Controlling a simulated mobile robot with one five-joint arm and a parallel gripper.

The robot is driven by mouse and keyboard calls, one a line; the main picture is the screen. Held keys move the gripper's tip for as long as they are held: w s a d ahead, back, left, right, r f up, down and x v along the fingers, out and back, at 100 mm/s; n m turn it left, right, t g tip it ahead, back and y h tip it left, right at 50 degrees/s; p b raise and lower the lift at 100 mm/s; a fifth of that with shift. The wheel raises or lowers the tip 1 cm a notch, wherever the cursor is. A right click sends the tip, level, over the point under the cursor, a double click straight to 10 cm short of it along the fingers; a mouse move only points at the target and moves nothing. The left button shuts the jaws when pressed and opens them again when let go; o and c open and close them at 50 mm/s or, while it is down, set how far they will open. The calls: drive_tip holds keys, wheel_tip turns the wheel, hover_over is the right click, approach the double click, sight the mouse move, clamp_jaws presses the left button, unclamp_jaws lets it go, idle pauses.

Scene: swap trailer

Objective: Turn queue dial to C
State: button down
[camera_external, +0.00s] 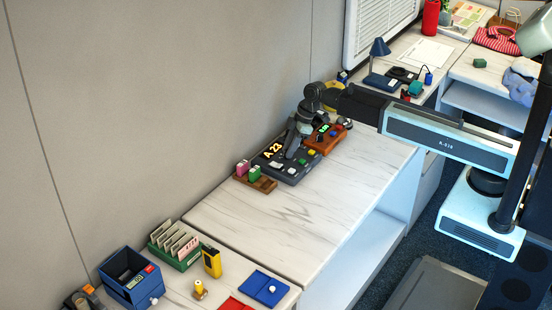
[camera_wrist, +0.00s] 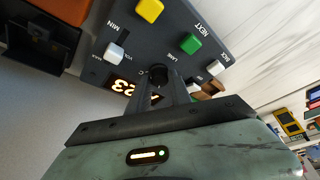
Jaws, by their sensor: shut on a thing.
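The dark queue console (camera_external: 289,166) sits on the white marbled counter, and its lit display (camera_external: 270,150) reads "A 23" in the external view. In the wrist view the console (camera_wrist: 150,40) fills the upper middle, and its display (camera_wrist: 130,90) is partly hidden. The small black dial (camera_wrist: 158,74) sits near the display, with a letter C printed beside it. My gripper (camera_wrist: 165,86) reaches the dial and is shut on it. In the external view my gripper (camera_external: 293,140) comes down onto the console from above. The dial's pointer is hidden.
The console also has a yellow button (camera_wrist: 149,10), a green button (camera_wrist: 190,43) and a white slider (camera_wrist: 113,54). An orange-brown box (camera_external: 325,138) stands close on the right. A wooden stamp rack (camera_external: 257,182) stands on the left. The counter front (camera_external: 300,205) is clear.

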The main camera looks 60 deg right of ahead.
drive_tip(key=m+h, duration=0.1)
drive_tip(key=m, duration=0.2)
drive_tip(key=shift+s+a+m+t, duration=0.1)
drive_tip(key=shift+m+t, duration=0.3)
drive_tip(key=m+h, duration=0.1)
drive_tip(key=m, duration=0.2)
drive_tip(key=shift+a+m+t, duration=0.1)
drive_tip(key=shift+m+t, duration=0.2)
drive_tip(key=shift+t, duration=0.1)
drive_tip(key=m+h, duration=0.1)
drive_tip(key=m, duration=0.2)
drive_tip(key=m+h, duration=0.1)
drive_tip(key=m, duration=0.2)
drive_tip(key=shift+a+h, duration=0.15)
drive_tip(key=shift+h, duration=0.25)
drive_tip(key=shift+m, duration=0.4)
drive_tip(key=c, duration=1.2)
unclamp_jaws()
